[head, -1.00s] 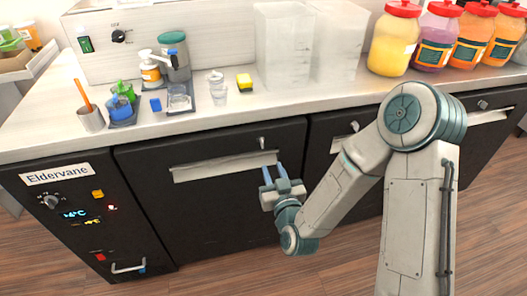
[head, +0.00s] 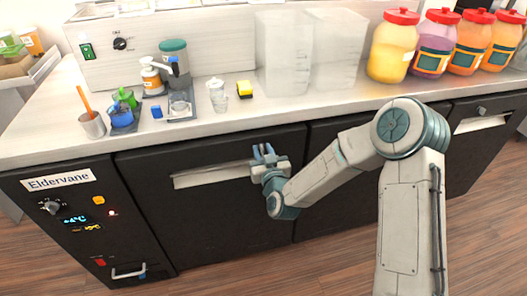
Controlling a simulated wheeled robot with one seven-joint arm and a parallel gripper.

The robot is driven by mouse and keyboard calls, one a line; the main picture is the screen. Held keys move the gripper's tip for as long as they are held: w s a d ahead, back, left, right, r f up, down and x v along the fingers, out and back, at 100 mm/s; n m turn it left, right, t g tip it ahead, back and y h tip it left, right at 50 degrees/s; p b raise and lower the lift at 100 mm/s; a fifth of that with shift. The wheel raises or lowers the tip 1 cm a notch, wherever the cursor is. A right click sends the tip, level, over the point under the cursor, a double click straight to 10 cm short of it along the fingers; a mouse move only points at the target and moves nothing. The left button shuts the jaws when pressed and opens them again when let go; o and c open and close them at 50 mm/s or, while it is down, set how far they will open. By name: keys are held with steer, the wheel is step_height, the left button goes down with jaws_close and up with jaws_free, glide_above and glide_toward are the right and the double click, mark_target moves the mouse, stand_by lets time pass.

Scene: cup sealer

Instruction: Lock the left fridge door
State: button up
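The left fridge door (head: 215,220) is a dark panel under the counter and looks closed. Its pale handle strip (head: 205,178) runs along the upper part. My gripper (head: 264,149) is at the upper right of this door, just right of the handle strip and below the counter edge. Its two blue fingers point up with a small gap between them. The door's small metal lock is not clearly visible now; the fingers cover its place. I cannot tell whether they touch it.
The control panel (head: 75,225) is left of the door. My arm crosses in front of the neighbouring door.

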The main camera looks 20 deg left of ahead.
jaws_close()
steer(key=shift+f+m+b, duration=0.1)
steer(key=shift+m+b, duration=0.3)
steer(key=shift+b, duration=0.2)
steer(key=m+b, duration=0.3)
steer(key=b, duration=0.1)
steer(key=m+b, duration=0.3)
steer(key=m, duration=0.1)
steer(key=shift+w+d+f+b, duration=0.1)
steer(key=shift+d+f+b, duration=0.1)
steer(key=shift+b, duration=0.15)
steer(key=m+b, duration=0.3)
steer(key=m, duration=0.2)
steer(key=shift+w+d, duration=0.1)
steer(key=m+b, duration=0.3)
steer(key=m, duration=0.2)
steer(key=shift+f, duration=0.1)
